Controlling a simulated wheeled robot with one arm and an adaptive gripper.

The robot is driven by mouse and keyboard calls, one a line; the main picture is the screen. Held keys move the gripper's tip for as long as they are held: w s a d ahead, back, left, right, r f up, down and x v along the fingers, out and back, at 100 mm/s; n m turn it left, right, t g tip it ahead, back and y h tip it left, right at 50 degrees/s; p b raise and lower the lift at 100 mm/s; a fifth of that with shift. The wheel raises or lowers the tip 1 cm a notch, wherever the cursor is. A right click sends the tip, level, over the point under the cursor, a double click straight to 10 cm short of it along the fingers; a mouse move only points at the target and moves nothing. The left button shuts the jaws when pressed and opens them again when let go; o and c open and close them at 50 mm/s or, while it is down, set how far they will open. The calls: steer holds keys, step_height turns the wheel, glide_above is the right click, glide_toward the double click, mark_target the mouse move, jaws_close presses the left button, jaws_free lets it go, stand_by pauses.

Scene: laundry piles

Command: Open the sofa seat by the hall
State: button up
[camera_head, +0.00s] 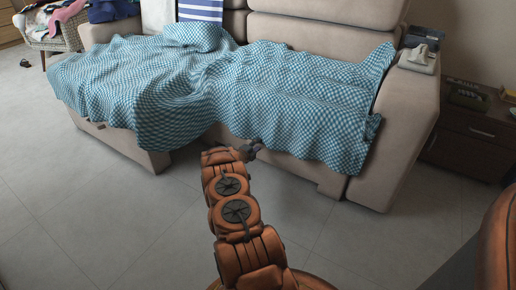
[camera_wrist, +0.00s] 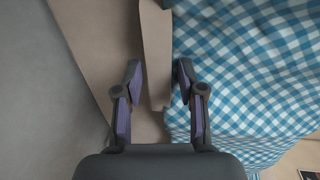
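The beige sofa (camera_head: 293,163) stands across the head view, its seats mostly under a blue-and-white checked blanket (camera_head: 285,95). Its left section (camera_head: 110,138) juts further forward than the right. My gripper (camera_head: 250,149) is low at the sofa's front, near the inner corner where the sections meet. In the wrist view, my gripper (camera_wrist: 159,70) is open, its fingers on either side of a beige upholstered edge (camera_wrist: 157,50). I cannot tell whether they touch it. The blanket (camera_wrist: 250,80) hangs close beside the right finger. The frames do not show which seat is by the hall.
A chair with clothes (camera_head: 52,32) stands at the back left. A dark drawer cabinet (camera_head: 470,135) stands right of the sofa, and a telephone (camera_head: 420,57) sits on the right armrest. The tiled floor (camera_head: 90,230) in front is clear.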

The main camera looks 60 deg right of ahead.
steer(key=shift+d+f, duration=0.15)
steer(key=shift+d, duration=0.55)
jaws_close()
steer(key=shift+a, duration=0.25)
